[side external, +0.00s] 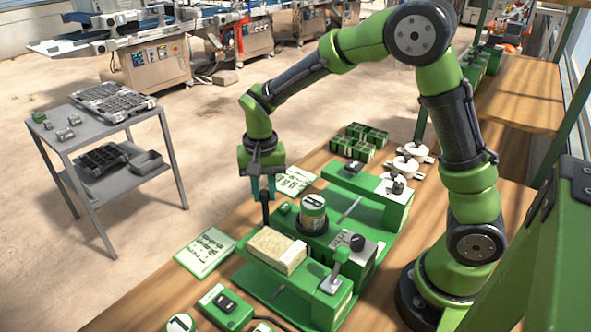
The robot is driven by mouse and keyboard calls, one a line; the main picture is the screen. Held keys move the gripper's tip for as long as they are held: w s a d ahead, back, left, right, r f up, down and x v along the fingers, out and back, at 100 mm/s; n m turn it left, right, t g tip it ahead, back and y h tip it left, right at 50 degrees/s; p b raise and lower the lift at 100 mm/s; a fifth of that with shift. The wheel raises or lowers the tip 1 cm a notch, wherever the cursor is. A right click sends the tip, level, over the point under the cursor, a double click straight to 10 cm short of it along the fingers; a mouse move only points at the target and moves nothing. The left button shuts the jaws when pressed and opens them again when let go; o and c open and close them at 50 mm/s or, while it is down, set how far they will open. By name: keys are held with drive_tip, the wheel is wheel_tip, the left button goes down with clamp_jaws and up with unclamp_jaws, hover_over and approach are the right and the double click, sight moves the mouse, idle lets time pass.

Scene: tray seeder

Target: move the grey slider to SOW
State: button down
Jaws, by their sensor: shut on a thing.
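My gripper (263,194) points down at the left end of the green seeder (262,284). Its fingers are shut on the top of a dark upright handle (265,216). The foot of this handle is partly hidden behind a green beam and a tan block, so I cannot tell whether it belongs to the grey slider. A grey lever with a grey foot (331,287) stands at the right end of the front beam, apart from my gripper. No SOW mark is readable at this size.
A tan block (276,250) lies on the front beam. A labelled round can (313,214) stands behind it, with a black knob (357,242) to its right. Printed cards (206,251) lie at left. A green switch box (226,306) is in front. Small green boxes stand behind.

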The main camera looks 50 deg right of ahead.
drive_tip(key=shift+a, duration=0.5)
drive_tip(key=shift+r, duration=0.1)
drive_tip(key=c, duration=0.9)
unclamp_jaws()
wheel_tip(320, 180, up, 17)
